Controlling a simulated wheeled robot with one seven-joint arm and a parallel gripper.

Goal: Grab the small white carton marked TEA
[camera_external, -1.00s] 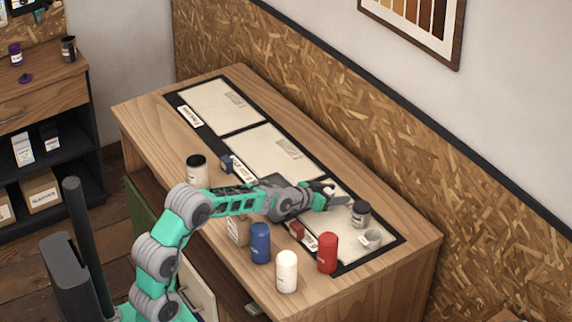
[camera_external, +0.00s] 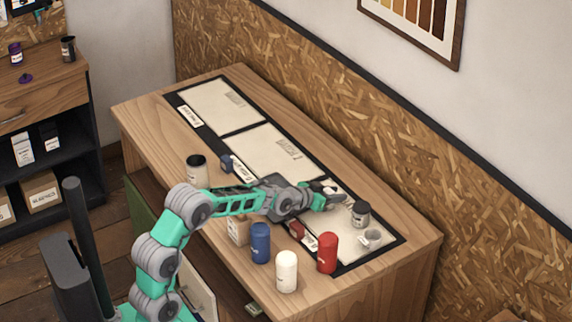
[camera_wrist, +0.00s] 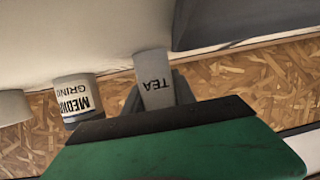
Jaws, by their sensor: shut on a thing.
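The small white carton marked TEA (camera_wrist: 154,85) stands out in the wrist view, its lettering upside down, with dark fingers on both sides of it. My gripper (camera_wrist: 155,100) is shut on it. In the outside view my gripper (camera_external: 328,200) is low over the right-hand pale panel of the work table, and a small pale bit of the carton (camera_external: 331,187) shows beside the fingers. The carton's lower part is hidden by the fingers and my green wrist part.
A jar labelled MEDIUM GRIND (camera_wrist: 77,103) is close to the carton, left in the wrist view. Outside view: a dark-lidded jar (camera_external: 360,213) and grey cup (camera_external: 372,238) lie right of my gripper; red (camera_external: 327,253), white (camera_external: 287,272) and blue (camera_external: 260,243) canisters stand in front.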

